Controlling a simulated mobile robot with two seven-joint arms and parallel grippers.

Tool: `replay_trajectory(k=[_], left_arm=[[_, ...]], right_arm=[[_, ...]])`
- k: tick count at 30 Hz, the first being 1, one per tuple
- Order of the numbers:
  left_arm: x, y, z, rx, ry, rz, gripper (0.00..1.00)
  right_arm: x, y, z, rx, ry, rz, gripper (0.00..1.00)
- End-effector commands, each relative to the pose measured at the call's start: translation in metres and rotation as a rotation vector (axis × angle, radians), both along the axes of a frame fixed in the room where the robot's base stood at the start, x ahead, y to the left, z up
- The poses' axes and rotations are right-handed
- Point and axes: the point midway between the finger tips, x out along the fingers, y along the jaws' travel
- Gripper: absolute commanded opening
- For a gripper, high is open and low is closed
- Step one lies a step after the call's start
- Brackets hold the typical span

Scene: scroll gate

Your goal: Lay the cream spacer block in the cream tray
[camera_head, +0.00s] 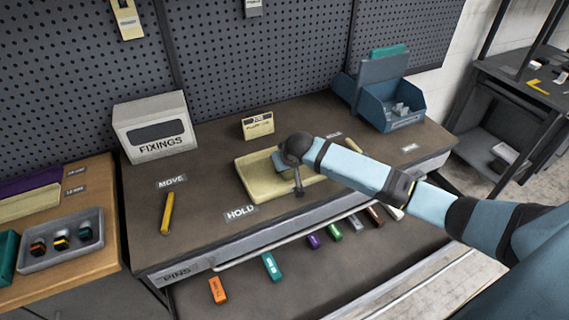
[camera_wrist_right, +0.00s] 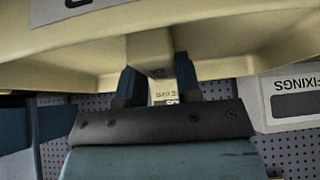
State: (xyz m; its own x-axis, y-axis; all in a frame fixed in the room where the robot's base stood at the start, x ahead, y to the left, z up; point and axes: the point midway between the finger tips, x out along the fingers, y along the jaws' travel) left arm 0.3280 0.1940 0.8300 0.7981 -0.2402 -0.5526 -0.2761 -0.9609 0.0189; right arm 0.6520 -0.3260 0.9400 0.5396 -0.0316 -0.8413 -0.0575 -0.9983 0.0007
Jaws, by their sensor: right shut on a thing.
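The cream tray (camera_head: 254,186) lies on the dark bench behind the HOLD label, partly covered by my right arm. It also shows in the right wrist view (camera_wrist_right: 235,45), upside down across the top. My right gripper (camera_head: 298,190) is over the tray, pointing down. In the right wrist view, its two dark fingers (camera_wrist_right: 157,85) are shut on the cream spacer block (camera_wrist_right: 150,48), which lies between them against the tray's inside. I cannot tell whether the block touches the tray floor. My left gripper is not in view.
A yellow bar (camera_head: 167,213) lies by the MOVE label. A blue bin (camera_head: 392,103) is at the back right. Several coloured blocks line the lower front ledge.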

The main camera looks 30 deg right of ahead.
Motion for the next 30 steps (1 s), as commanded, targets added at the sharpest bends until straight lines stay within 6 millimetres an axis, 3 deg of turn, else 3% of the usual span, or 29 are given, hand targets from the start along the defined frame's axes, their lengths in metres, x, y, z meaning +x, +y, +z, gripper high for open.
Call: replay_trajectory(k=[2, 3, 6, 17, 30], left_arm=[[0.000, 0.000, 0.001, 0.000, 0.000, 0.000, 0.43], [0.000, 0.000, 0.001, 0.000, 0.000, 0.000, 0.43], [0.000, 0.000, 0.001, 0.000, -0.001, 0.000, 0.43], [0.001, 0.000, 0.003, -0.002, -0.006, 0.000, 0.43], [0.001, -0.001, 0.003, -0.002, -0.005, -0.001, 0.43]], right_arm=[[0.000, 0.000, -0.001, 0.000, 0.000, 0.000, 0.03], [0.000, 0.000, -0.003, 0.000, 0.001, 0.000, 0.34], [0.000, 0.000, -0.002, 0.000, 0.001, 0.000, 0.57], [-0.001, 0.000, 0.003, 0.000, -0.001, 0.000, 0.57], [-0.047, 0.003, 0.073, 0.000, -0.001, 0.001, 0.57]])
